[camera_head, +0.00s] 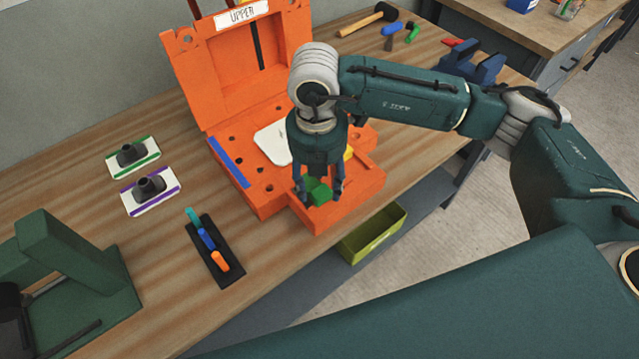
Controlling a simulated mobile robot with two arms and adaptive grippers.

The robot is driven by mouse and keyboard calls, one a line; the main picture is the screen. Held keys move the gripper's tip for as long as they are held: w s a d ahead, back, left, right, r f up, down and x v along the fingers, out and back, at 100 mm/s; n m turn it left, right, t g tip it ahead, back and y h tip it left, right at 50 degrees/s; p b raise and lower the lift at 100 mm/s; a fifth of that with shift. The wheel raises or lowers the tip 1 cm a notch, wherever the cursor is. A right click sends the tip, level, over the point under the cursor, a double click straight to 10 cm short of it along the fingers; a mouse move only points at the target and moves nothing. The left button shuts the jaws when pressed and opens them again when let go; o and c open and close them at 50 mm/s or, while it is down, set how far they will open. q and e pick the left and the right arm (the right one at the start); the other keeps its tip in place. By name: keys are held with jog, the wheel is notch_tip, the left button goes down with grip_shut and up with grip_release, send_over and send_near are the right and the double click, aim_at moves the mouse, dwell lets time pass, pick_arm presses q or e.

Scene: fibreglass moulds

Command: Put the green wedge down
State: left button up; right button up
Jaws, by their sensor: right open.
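The green wedge (320,191) is at the front part of the open orange mould (345,208), between the fingertips of my right gripper (318,190). The gripper points down and is open, with a finger on each side of the wedge. I cannot tell whether the fingers touch it. The wedge appears to rest on the orange surface, but its underside is hidden. My left gripper is not in view.
The mould's upright half (235,75) carries an "UPPER" label. A black tray (230,268) holds teal, blue and orange pieces. Two black-handled tools (150,187) (131,153) lie left. A hammer (365,22) lies behind. A yellow-green bin (372,238) is below the bench edge.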

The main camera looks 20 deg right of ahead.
aim_at(318, 192)
notch_tip(318, 192, up, 11)
jog(key=b, duration=0.2)
jog(key=shift+a+r+b, duration=0.15)
jog(key=shift+a+b, duration=0.05)
jog(key=shift+b, duration=0.2)
jog(key=shift+s, duration=0.15)
